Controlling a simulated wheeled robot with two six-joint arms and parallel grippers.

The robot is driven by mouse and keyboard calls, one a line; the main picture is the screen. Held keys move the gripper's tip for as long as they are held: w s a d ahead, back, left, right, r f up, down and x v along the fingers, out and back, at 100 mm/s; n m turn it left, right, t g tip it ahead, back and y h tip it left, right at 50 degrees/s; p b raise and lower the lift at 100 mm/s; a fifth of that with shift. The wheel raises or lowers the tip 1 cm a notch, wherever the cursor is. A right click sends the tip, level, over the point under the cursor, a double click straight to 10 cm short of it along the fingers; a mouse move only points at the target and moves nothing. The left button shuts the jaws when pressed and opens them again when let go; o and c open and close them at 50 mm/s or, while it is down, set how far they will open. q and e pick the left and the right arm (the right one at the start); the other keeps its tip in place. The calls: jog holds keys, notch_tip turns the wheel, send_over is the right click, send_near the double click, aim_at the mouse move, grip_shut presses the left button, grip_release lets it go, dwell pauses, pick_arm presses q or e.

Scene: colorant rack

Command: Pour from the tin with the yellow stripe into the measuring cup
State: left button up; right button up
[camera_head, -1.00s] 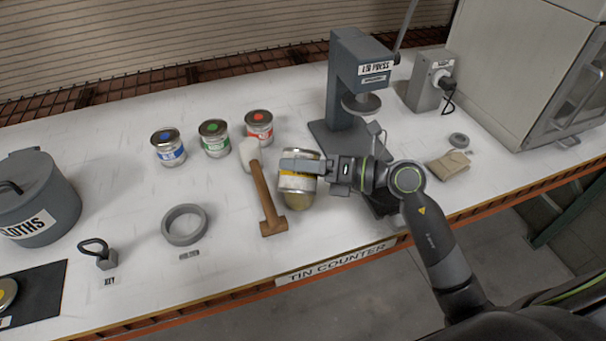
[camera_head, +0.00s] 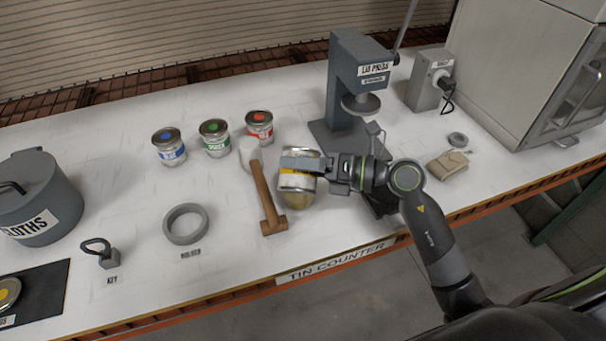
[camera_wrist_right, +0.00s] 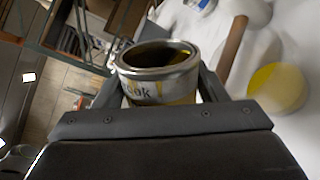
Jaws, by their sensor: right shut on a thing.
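My right gripper (camera_head: 300,163) is shut around the tin with the yellow stripe (camera_head: 297,182), held above the white counter. In the right wrist view the tin (camera_wrist_right: 160,72) is open at the top, tilted, with yellow inside its dark mouth. A pale round vessel with yellow in it (camera_wrist_right: 278,88), seemingly the measuring cup, shows to the right of the tin in that view. In the head view a yellowish rounded form (camera_head: 299,201) shows just under the tin, and most of it is hidden. I cannot see a stream. My left gripper is out of view.
A wooden-handled tool with a pale head (camera_head: 264,190) lies just left of the tin. Blue (camera_head: 168,148), green (camera_head: 214,139) and red (camera_head: 260,128) tins stand behind. The lid press (camera_head: 345,90) stands behind right. A grey ring (camera_head: 185,224) lies left.

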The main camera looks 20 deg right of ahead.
jog(key=shift+r+m+p, duration=0.25)
jog(key=shift+m+p, duration=0.25)
jog(key=shift+p, duration=0.2)
jog(key=shift+c, duration=0.2)
dwell(1.0)
